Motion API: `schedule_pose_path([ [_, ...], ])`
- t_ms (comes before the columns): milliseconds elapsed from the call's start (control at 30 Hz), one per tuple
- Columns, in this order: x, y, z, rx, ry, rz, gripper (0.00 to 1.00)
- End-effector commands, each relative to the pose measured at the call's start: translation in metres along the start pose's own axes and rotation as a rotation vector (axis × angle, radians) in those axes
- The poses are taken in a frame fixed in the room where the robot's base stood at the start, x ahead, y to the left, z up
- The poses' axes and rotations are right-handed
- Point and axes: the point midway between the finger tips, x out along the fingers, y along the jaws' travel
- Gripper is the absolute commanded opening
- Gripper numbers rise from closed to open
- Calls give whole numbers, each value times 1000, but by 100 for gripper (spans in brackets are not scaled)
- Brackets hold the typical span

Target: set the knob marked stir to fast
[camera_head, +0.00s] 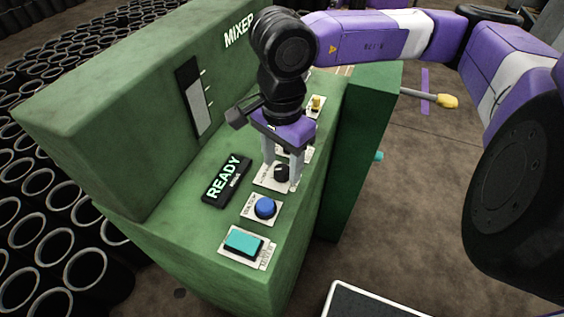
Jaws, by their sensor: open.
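A black knob (281,173) sits on a white label plate on the sloping panel of the green mixer (130,130). The print on this plate is too small and too covered to read, so I cannot tell whether it is marked stir or which setting it points to. My gripper (283,168) points down at this knob, open, with one finger on each side of it. I cannot tell whether the fingers touch it. Part of another dark control (286,149) shows just behind the fingers, mostly hidden.
Nearer on the panel are a blue round button (265,207) and a teal rectangular button (243,242). A yellow control (317,103) lies farther back. A lit READY display (227,180) is to the left. A yellow-tipped lever (446,101) sticks out at right. Black sleeves (85,268) crowd the left.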

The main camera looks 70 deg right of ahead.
Motion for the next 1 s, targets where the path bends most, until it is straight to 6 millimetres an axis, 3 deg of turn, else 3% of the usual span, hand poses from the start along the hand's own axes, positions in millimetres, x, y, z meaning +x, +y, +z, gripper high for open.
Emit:
schedule_pose_path([
  [367,8,0,0,0,0,0,53],
  [633,8,0,0,0,0,0,2],
  [1000,10,0,0,41,1,-2,0],
])
